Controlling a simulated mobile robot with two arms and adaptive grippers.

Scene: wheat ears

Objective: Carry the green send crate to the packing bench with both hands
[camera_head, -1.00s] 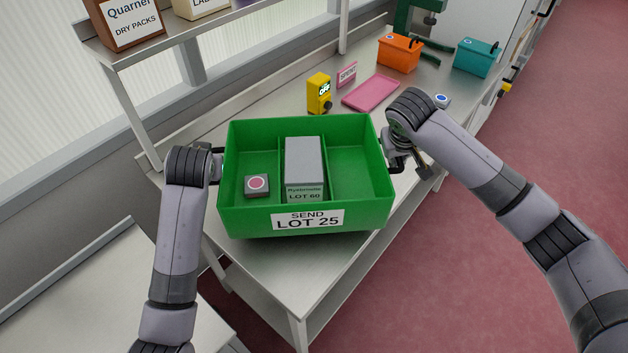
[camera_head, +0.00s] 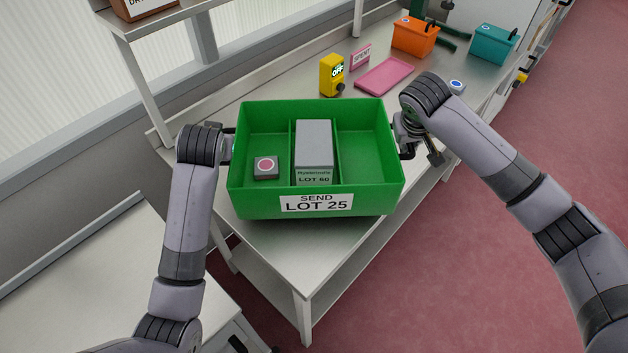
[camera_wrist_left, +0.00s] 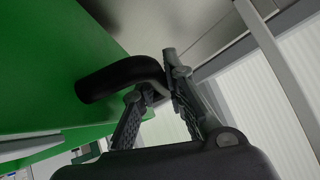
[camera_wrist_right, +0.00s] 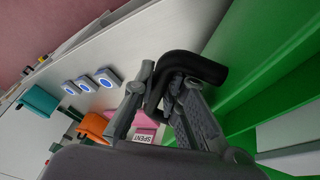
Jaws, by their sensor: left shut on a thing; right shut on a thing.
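The green send crate (camera_head: 365,198), labelled "SEND LOT 25", is held level between my two arms and overlaps the near part of the metal packing bench (camera_head: 290,255). I cannot tell whether its base touches the bench. Inside lie a small grey block with a pink disc (camera_head: 265,168) and a grey box (camera_head: 314,150) labelled "LOT 60". My left gripper (camera_wrist_left: 155,92) is shut on the crate's black left handle (camera_wrist_left: 108,78). My right gripper (camera_head: 408,145) is shut on the black right handle (camera_wrist_right: 200,66). The left fingertips are mostly hidden in the head view.
Farther along the bench stand a yellow device (camera_head: 332,76) reading "OFF", a pink "SPENT" sign (camera_head: 360,56), a pink tray (camera_head: 384,76), an orange bin (camera_head: 415,38) and a teal bin (camera_head: 494,44). A shelf post (camera_head: 142,85) rises at the left. Red floor is clear at right.

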